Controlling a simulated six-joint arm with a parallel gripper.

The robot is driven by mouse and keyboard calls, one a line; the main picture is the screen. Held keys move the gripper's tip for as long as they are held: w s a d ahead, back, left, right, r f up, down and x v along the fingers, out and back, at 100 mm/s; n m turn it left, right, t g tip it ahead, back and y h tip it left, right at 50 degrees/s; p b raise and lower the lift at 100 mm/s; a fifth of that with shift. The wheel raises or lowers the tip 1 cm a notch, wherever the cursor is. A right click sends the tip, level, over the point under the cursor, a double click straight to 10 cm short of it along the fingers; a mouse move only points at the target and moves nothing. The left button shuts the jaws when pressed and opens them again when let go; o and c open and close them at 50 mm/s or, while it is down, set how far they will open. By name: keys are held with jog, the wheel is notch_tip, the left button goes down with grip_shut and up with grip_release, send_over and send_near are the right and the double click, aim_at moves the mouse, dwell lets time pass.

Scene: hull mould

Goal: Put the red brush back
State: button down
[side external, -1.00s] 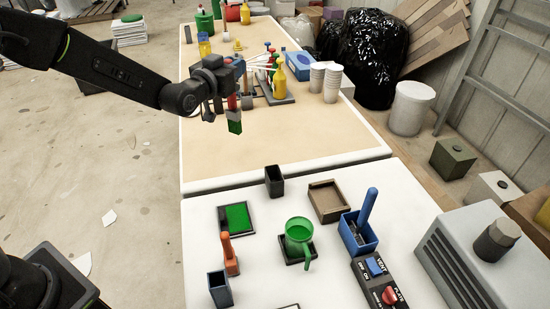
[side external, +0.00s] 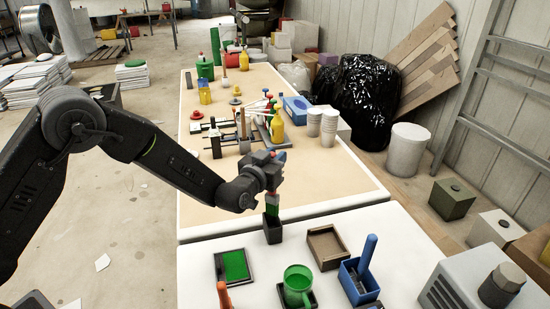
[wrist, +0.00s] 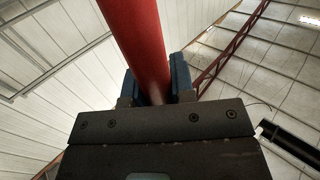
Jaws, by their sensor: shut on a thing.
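My gripper (side external: 272,178) is shut on the red brush (side external: 272,198). In the wrist view the red handle (wrist: 138,45) passes between the two jaws. The wrist view does not show the bristles or the holder.
A green paint tray (side external: 233,266) lies to the holder's front left. A green mug (side external: 298,284) stands in front. A brown open box (side external: 327,247) and a blue box with a blue-handled tool (side external: 358,284) are to the right. The tan table (side external: 335,180) behind is clear nearby.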

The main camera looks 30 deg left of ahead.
jog(key=shift+f, duration=0.65)
jog(key=c, duration=1)
grip_release()
jog(key=s, duration=0.4)
jog(key=s+r, duration=0.1)
jog(key=s, duration=0.7)
jog(key=shift+r, duration=0.15)
